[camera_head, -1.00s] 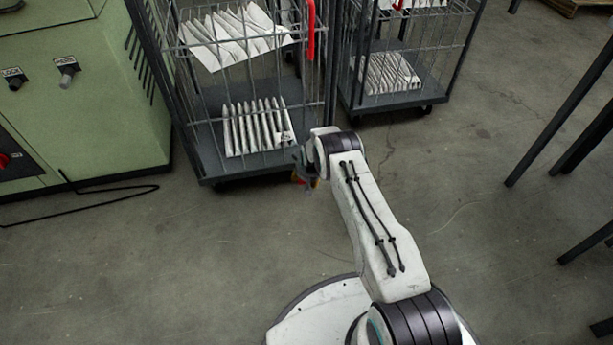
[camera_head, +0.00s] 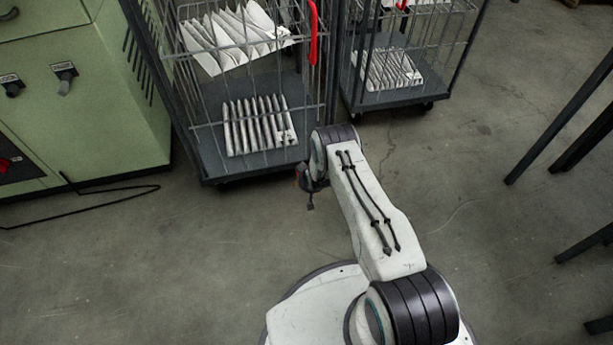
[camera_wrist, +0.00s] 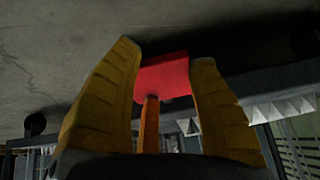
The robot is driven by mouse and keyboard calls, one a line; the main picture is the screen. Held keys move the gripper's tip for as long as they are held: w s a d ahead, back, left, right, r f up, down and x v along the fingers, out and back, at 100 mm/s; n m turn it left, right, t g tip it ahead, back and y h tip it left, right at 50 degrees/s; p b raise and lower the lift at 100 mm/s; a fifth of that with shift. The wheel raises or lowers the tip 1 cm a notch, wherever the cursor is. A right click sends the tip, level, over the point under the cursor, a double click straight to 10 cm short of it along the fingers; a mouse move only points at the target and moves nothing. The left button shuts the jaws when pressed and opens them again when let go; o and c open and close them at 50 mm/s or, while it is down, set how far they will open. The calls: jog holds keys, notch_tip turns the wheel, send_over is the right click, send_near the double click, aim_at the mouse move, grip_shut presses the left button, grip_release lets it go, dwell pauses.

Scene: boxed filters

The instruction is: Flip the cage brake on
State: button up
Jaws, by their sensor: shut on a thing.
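My gripper (camera_wrist: 164,58) has its yellow fingers closed on a red brake tab (camera_wrist: 166,76) on an orange stem (camera_wrist: 149,122). The fingers flank the tab on both sides in the wrist view. In the head view, my gripper (camera_head: 309,190) is a dark shape low at the near right corner of the left wire cage (camera_head: 215,165). The brake is hidden there behind my wrist. The cage stands upright on its dark base and holds white pleated filters (camera_head: 255,125).
A second wire cage (camera_head: 400,98) stands close to the right of the first. A green cabinet (camera_head: 95,130) is at the left, with a black cable (camera_head: 90,203) on the floor. Dark table legs (camera_head: 560,125) are at the right. The middle floor is open.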

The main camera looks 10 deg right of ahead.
jog(key=shift+s+d+f, duration=0.4)
jog(key=shift+s+f, duration=0.05)
jog(key=shift+f, duration=0.15)
jog(key=shift+c, duration=0.2)
jog(key=o, duration=0.9)
jog(key=shift+d+t, duration=0.1)
jog(key=shift+t, duration=0.2)
jog(key=o, duration=0.4)
jog(key=shift+w+r, duration=0.15)
jog(key=shift+r, duration=0.1)
jog(key=shift+s+a+r, duration=0.2)
jog(key=shift+r, duration=0.2)
jog(key=v, duration=1.1)
jog(key=shift+f, duration=0.15)
